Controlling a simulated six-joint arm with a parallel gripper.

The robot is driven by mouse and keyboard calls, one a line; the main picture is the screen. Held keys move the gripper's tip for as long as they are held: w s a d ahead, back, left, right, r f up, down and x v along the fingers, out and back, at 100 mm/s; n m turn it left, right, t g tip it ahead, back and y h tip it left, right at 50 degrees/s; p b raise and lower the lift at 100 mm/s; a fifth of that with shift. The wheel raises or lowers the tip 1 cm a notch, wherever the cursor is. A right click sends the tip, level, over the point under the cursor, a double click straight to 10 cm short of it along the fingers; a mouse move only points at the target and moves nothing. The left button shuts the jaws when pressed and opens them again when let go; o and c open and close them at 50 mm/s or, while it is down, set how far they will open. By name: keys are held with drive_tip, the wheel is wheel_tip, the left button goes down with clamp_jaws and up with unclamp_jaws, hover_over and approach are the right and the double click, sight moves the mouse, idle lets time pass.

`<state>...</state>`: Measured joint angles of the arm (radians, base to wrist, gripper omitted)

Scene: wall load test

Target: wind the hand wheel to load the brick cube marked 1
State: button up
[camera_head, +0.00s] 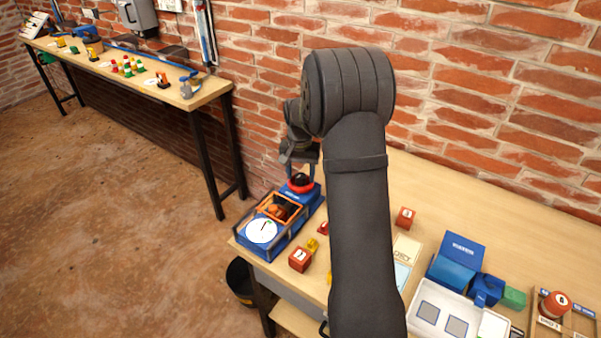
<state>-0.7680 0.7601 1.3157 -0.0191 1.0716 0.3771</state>
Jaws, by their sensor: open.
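A blue load-testing device (288,238) stands at the left end of the near bench. It has a white round dial (262,230) with a needle and an orange frame (266,203) with a reddish-brown piece (281,211) inside. Whether that piece is the cube marked 1 cannot be read. A red-and-black hand wheel (300,184) sits at the back of the device. My gripper (301,172) is open and points down at the wheel, its fingers apart at either side just above or around it. Contact cannot be told.
Brick cubes with white labels stand on the bench, one beside the device (300,259) and one farther back (405,217). A blue box (457,255), a white tray (428,318) and a wooden rack (546,327) are at the right. My arm hides the bench's middle. A brick wall runs behind.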

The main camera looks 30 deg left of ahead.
sight(299, 175)
wheel_tip(299, 175, up, 18)
drive_tip(key=shift+a+f, duration=0.15)
drive_tip(key=shift+f, duration=0.1)
idle(0.6)
wheel_tip(299, 175, down, 18)
drive_tip(key=shift+r, duration=0.2)
idle(0.4)
